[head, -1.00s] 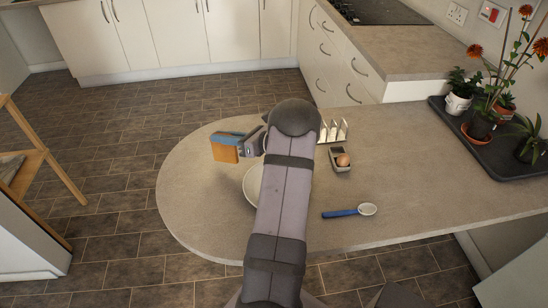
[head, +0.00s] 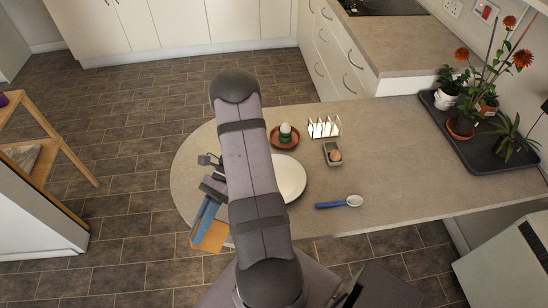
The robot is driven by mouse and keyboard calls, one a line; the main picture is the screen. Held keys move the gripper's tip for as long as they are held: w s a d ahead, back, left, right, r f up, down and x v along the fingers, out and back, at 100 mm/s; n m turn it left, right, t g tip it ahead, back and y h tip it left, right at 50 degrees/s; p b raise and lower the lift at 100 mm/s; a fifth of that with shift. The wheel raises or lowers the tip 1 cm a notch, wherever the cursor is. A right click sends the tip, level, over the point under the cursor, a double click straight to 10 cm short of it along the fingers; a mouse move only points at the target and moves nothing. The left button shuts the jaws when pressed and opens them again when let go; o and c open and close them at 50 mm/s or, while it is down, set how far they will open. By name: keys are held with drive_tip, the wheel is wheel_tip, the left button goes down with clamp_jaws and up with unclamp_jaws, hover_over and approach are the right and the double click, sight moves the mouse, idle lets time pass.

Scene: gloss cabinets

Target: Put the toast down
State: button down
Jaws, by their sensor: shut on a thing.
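My gripper (head: 205,222) is at the left front edge of the rounded worktop. Its blue fingers are shut on the toast (head: 215,239), an orange-brown slice. The toast shows just past the fingertips, beside or over the worktop's edge; I cannot tell its height. A white plate (head: 291,181) lies on the worktop to the right of the gripper, partly hidden behind my arm. The plate's visible part is empty.
A silver toast rack (head: 325,127) stands at the back. A brown saucer with an egg cup (head: 285,138) is left of it. A small box with an egg (head: 334,155) and a blue-handled spoon (head: 340,203) lie right of the plate. The plant tray (head: 470,150) is far right.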

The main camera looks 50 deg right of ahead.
drive_tip(key=s+d+f+n+g+h+b, duration=0.1)
drive_tip(key=s+d+f+n+g+h, duration=0.35)
drive_tip(key=s+g, duration=0.4)
drive_tip(key=s+d+n+h+b, duration=0.1)
drive_tip(key=s+d+n+h, duration=0.25)
drive_tip(key=d, duration=0.35)
drive_tip(key=s+d+n+h+b, duration=0.1)
drive_tip(key=s+d+n+h, duration=0.1)
drive_tip(key=d+h, duration=0.35)
wheel_tip(320, 180, up, 6)
drive_tip(key=n+t+h+b, duration=0.2)
drive_tip(key=n+t+h, duration=0.6)
drive_tip(key=n+h, duration=0.15)
hover_over(283, 173)
drive_tip(key=shift+w+g+y, duration=0.1)
drive_tip(key=shift+g+y, duration=0.15)
drive_tip(key=shift+y, duration=0.05)
drive_tip(key=shift+f, duration=0.1)
wheel_tip(283, 173, down, 8)
drive_tip(key=b, duration=0.5)
drive_tip(key=shift+f, duration=0.1)
drive_tip(key=shift+f+b, duration=0.8)
drive_tip(key=shift+b, duration=0.15)
